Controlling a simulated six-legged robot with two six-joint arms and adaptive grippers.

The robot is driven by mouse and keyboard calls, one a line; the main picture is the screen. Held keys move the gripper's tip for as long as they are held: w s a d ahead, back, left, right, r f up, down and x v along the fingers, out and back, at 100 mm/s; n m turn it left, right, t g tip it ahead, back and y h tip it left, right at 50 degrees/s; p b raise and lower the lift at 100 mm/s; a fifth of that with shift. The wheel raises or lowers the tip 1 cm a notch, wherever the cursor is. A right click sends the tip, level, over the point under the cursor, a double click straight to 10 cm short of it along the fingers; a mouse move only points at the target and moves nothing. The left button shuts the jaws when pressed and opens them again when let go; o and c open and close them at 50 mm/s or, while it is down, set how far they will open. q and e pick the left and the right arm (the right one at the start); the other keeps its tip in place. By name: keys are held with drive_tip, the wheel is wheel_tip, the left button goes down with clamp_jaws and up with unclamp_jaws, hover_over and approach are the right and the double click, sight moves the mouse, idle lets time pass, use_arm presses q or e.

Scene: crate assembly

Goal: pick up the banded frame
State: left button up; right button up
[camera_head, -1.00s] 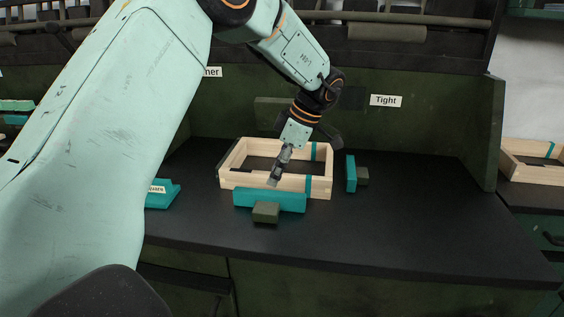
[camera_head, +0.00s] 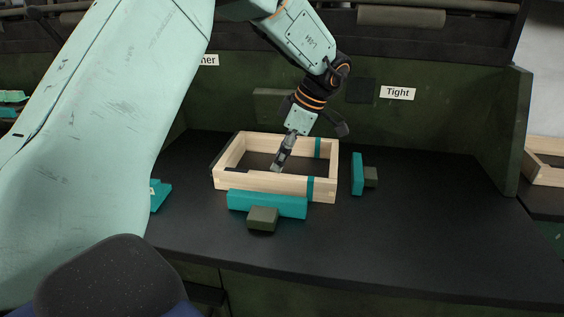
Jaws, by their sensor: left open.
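The banded frame (camera_head: 326,188) is a pale wooden rectangle lying flat on the dark bench top, with teal bands on its near and far sides toward the right. My left gripper (camera_head: 279,165) reaches down over the frame's middle, its fingertips just behind the near wall from my view. It is open, and no part of the frame shows held in it. Whether a finger touches the near wall cannot be told. My right gripper is not in view.
A teal block with a dark knob (camera_head: 262,218) lies along the frame's near side. Another teal block (camera_head: 357,174) stands to its right. A label reading Tight (camera_head: 397,93) is on the back panel. A second wooden frame (camera_head: 546,175) is at far right. The bench (camera_head: 440,210) is clear on the right.

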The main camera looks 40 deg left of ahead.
sight(273, 174)
use_arm(q)
drive_tip(key=shift+b+x, duration=0.3)
drive_tip(key=shift+x, duration=0.8)
drive_tip(key=shift+s+f+b, duration=0.1)
drive_tip(key=shift+f+b, duration=0.35)
drive_tip(key=shift+f, duration=0.15)
drive_tip(key=b+x, duration=0.2)
drive_tip(key=x, duration=0.1)
drive_tip(key=shift+s, duration=0.15)
drive_tip(key=shift+a+f, duration=0.15)
drive_tip(key=shift+f, duration=0.2)
drive_tip(key=shift+r, duration=0.15)
drive_tip(key=shift+c, duration=1.1)
drive_tip(key=c, duration=0.4)
clamp_jaws()
